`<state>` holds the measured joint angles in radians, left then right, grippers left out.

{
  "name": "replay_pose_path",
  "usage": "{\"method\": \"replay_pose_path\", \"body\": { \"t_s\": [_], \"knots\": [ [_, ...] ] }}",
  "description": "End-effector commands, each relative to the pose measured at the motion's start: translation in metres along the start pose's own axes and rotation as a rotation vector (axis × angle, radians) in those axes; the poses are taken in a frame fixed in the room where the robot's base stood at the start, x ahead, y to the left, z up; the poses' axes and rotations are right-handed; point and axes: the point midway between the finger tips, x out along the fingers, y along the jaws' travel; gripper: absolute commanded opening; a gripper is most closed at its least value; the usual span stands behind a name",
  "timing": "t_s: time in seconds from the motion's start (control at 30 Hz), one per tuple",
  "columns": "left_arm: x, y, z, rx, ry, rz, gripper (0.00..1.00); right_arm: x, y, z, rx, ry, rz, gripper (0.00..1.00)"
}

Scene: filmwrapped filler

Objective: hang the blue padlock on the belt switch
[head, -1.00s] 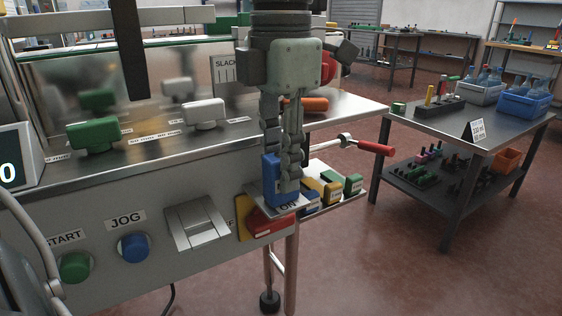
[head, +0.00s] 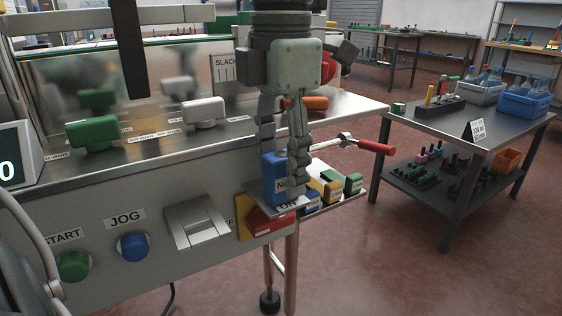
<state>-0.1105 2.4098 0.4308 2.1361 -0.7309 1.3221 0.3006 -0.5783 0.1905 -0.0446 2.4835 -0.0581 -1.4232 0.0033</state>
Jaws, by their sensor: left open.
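The blue padlock (head: 274,180) is upright, with a partly covered white label, just above the red-and-yellow belt switch (head: 268,222) on the machine's front. My left gripper (head: 285,178) points down over it with fingers spread. One finger is behind its upper left, the other along its right side. I cannot tell whether the fingers touch it. The shackle is hidden, so I cannot tell whether the padlock hangs on the switch or stands on the small shelf (head: 338,201). My right gripper is not in view.
A red-handled lever (head: 376,148) sticks out above. A grey cart (head: 430,122) stands right, with open floor between.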

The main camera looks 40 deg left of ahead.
Motion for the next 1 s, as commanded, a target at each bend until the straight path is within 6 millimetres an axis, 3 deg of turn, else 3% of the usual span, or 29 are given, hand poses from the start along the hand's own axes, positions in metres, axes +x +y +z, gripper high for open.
{"method": "replay_pose_path", "body": {
  "t_s": [0.17, 0.5, 0.7, 1.0],
  "knots": [
    [-0.011, 0.001, 0.001, -0.001, -0.003, 0.002, 0.49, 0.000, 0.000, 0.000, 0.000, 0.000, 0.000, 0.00],
    [-0.080, 0.001, 0.001, -0.002, -0.004, 0.003, 0.49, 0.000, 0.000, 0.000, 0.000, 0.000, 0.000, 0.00],
    [-0.110, 0.000, 0.001, -0.001, -0.002, 0.001, 0.49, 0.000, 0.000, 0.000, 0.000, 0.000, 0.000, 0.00],
    [-0.121, 0.000, 0.000, 0.000, 0.000, 0.000, 0.49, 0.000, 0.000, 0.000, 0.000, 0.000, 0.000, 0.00]
  ]
}}
